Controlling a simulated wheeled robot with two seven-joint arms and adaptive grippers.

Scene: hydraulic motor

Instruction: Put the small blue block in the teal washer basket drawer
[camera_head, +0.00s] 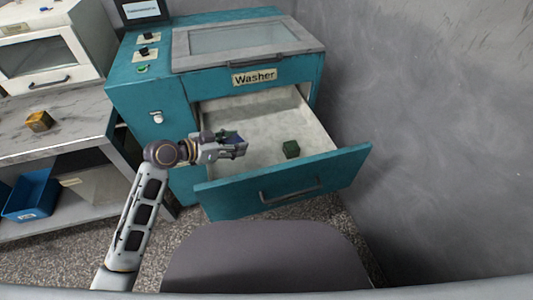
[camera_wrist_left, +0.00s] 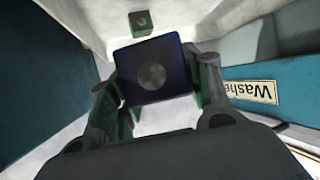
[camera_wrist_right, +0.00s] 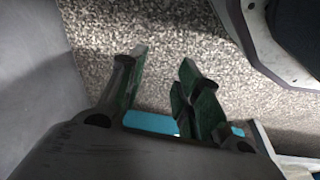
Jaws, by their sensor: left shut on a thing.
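The small blue block (camera_wrist_left: 152,68) is held between the fingers of my left gripper (camera_wrist_left: 155,95). In the head view my left gripper (camera_head: 238,146) is over the left part of the open teal washer drawer (camera_head: 290,190), with the blue block (camera_head: 235,139) partly hidden by the fingers. The block looks to be above the drawer floor, not touching it. A small green block (camera_head: 291,149) sits inside the drawer; it also shows in the left wrist view (camera_wrist_left: 141,22). My right gripper (camera_wrist_right: 160,75) is open and empty above the speckled floor, outside the head view.
The teal washer (camera_head: 150,90) stands behind the drawer. To its left, a grey bench (camera_head: 75,120) bears a yellow-brown block (camera_head: 39,121) and a white oven-like machine (camera_head: 45,60). A blue bin (camera_head: 30,197) stands on the lower shelf. A grey wall (camera_head: 430,120) bounds the right side.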

